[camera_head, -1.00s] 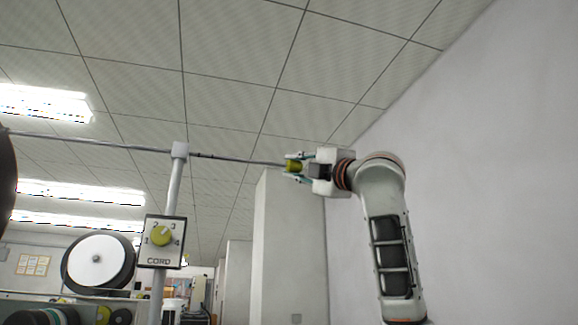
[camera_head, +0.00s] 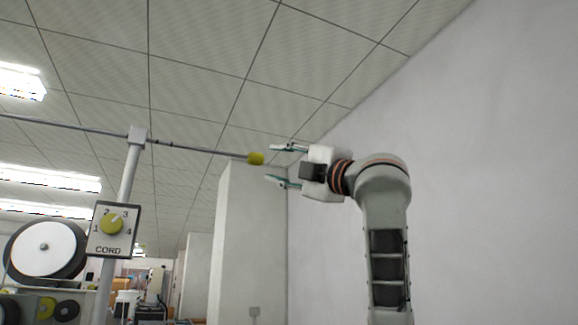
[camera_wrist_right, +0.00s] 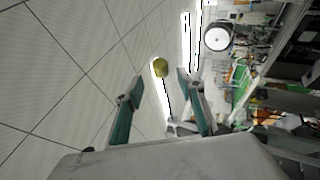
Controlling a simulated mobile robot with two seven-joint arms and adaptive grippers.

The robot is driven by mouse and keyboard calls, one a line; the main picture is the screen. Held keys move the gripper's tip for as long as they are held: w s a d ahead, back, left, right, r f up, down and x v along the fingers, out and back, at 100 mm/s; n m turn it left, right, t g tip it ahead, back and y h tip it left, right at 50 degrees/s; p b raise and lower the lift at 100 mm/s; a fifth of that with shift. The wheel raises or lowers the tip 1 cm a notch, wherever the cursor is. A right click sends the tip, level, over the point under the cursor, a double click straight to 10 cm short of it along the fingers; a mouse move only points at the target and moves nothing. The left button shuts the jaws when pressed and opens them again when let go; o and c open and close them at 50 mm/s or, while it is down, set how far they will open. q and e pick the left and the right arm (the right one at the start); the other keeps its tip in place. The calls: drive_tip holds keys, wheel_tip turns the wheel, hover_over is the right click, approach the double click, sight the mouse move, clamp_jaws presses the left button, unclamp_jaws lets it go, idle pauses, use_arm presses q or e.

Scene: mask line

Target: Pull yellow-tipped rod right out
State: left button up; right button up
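The grey rod (camera_head: 195,149) runs across the head view, slanting slightly down to the right, through a bracket (camera_head: 137,134) on top of a post. Its yellow tip (camera_head: 256,158) is at the right end. My right gripper (camera_head: 280,165) is open and empty, just right of the tip, with its fingers pointing left towards it. In the right wrist view the yellow tip (camera_wrist_right: 160,67) shows beyond the two spread fingers, apart from both. My left gripper is not in view.
A CORD dial box (camera_head: 113,230) with a yellow knob is fixed to the post (camera_head: 128,185). A white-faced reel (camera_head: 45,248) stands at lower left. A pale pillar (camera_head: 250,240) and a wall (camera_head: 480,150) are behind. The space around the tip looks clear.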

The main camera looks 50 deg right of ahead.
drive_tip(key=v, duration=0.3)
drive_tip(key=shift+s+f, duration=0.15)
drive_tip(key=shift+s, duration=0.15)
idle(0.5)
